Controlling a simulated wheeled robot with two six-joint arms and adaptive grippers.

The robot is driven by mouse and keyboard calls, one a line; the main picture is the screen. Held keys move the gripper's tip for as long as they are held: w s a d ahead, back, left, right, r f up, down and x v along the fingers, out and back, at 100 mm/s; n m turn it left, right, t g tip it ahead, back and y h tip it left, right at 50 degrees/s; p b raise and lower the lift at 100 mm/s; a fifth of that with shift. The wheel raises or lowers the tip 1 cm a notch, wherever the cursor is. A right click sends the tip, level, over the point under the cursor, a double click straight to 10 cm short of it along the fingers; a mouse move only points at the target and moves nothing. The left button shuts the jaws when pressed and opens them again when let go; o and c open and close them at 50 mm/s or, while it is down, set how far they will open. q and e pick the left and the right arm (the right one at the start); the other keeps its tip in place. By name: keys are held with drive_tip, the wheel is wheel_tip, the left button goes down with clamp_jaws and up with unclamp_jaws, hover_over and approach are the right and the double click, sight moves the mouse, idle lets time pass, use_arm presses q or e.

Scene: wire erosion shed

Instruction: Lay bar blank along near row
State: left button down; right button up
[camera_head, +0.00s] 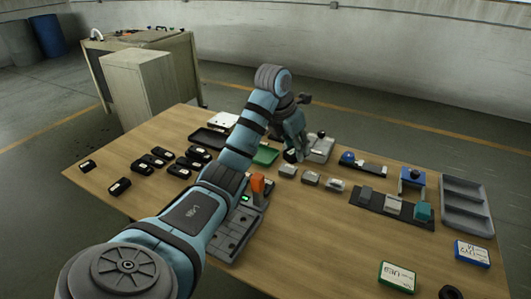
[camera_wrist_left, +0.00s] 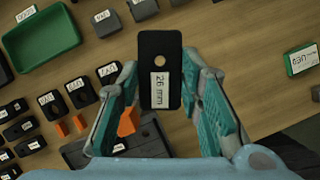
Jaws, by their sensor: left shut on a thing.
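My left gripper (camera_head: 292,150) is above the middle of the table in the head view. In the left wrist view, the gripper (camera_wrist_left: 160,76) is shut on a black bar blank (camera_wrist_left: 158,44). The bar is flat and rectangular, with a round hole near one end and a white label reading "26 mm". A finger grips it on each side. In the head view the bar is mostly hidden by the gripper. Small grey blocks (camera_head: 310,178) stand in a row close to the gripper. My right gripper is in neither view.
The wooden table (camera_head: 140,213) holds several black labelled blocks (camera_head: 198,154) at left. A green tray (camera_head: 265,154) is behind my arm, and a grey fixture (camera_head: 228,248) is below it. A grey compartment tray (camera_head: 466,205) and a dark strip with blocks (camera_head: 367,206) lie at right. The front middle is fairly clear.

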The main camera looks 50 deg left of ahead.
use_arm(q)
wheel_tip(320, 180, down, 19)
drive_tip(key=b, duration=0.3)
drive_tip(key=shift+s+a, duration=0.1)
drive_tip(key=shift+a, duration=0.05)
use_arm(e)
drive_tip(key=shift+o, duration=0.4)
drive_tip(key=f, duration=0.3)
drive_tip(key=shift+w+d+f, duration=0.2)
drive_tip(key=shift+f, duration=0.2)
use_arm(q)
drive_tip(key=c, duration=1.1)
unclamp_jaws()
drive_tip(key=shift+s+f, duration=0.1)
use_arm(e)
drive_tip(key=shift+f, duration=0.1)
